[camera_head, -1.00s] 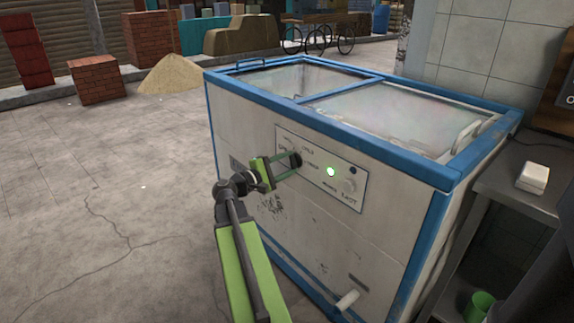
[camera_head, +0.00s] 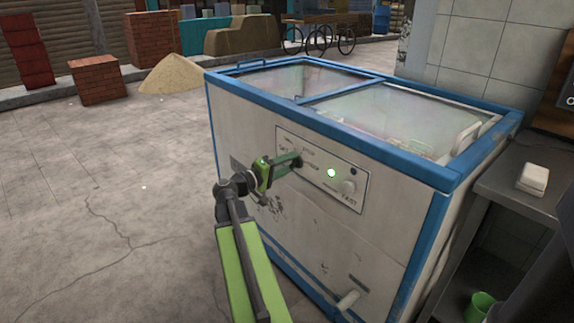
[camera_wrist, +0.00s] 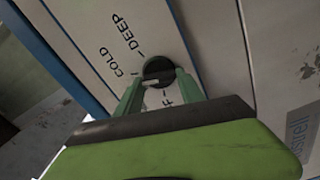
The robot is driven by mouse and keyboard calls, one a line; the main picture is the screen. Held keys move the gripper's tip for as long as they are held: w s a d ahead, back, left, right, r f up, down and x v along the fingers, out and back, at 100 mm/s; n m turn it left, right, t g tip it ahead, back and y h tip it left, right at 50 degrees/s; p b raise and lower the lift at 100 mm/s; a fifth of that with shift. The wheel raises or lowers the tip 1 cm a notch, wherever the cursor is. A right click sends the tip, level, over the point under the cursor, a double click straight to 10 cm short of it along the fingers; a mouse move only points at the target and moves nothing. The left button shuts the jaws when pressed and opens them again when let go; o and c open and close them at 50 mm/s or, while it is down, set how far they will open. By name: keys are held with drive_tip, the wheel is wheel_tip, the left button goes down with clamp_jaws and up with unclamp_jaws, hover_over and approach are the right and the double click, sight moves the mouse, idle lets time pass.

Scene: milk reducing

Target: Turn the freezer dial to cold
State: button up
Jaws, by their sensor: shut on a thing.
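The freezer (camera_head: 235,130) is a white chest with blue edging and a glass top. Its control panel (camera_head: 345,195) is on the front face, with a lit green light (camera_head: 331,173). The dark round dial (camera_head: 298,162) is at the panel's left; the wrist view shows the dial (camera_wrist: 157,69) with the labels "COLD" and "DEEP" beside it. My green gripper (camera_head: 287,163) reaches the panel, and its fingers (camera_wrist: 160,88) are shut on the dial. The fingers hide part of the dial, and I cannot tell surely which label its pale mark points to.
A metal table (camera_head: 505,185) with a small white box (camera_head: 533,178) stands close to the freezer's right side. The paved floor at left (camera_head: 100,180) is clear.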

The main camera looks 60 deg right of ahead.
drive_tip(key=shift+r+m, duration=0.1)
drive_tip(key=shift+m, duration=0.8)
drive_tip(key=shift+d, duration=0.1)
drive_tip(key=o, duration=1.4)
drive_tip(key=shift+c, duration=0.2)
drive_tip(key=v, duration=1.7)
drive_tip(key=shift+a, duration=0.25)
